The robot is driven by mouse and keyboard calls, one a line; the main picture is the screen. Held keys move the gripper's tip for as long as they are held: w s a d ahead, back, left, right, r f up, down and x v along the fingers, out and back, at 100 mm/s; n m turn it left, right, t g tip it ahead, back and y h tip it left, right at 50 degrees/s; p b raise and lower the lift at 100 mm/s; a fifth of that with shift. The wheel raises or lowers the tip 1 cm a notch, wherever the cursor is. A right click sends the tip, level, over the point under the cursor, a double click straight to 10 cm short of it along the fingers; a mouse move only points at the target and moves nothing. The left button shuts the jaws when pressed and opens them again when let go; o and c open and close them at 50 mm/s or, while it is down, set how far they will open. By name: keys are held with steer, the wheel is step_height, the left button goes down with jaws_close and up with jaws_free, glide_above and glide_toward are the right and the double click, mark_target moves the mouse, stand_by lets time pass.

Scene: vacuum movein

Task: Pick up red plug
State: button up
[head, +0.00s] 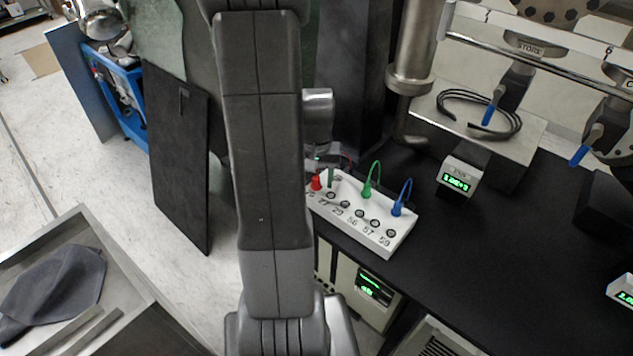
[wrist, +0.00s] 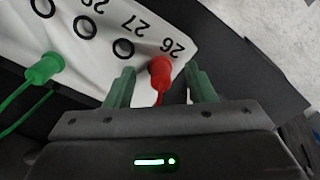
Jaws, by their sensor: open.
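The red plug (wrist: 159,72) sits at the white socket panel (wrist: 85,20) near the number 26 in the wrist view, with a red cable running back from it. My gripper (wrist: 158,84) is open, its two green fingers on either side of the red plug with a gap on each side. In the head view the red plug (head: 317,183) shows at the left end of the white panel (head: 376,239), just right of my arm.
A green plug (head: 368,190) and a blue plug (head: 397,208) stand on the same panel, with looped cables. The panel rests at the edge of a black bench (head: 480,265). A small display box (head: 458,180) and a metal column (head: 411,60) stand behind.

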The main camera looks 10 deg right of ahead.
steer(key=shift+f, duration=0.1)
jaws_close()
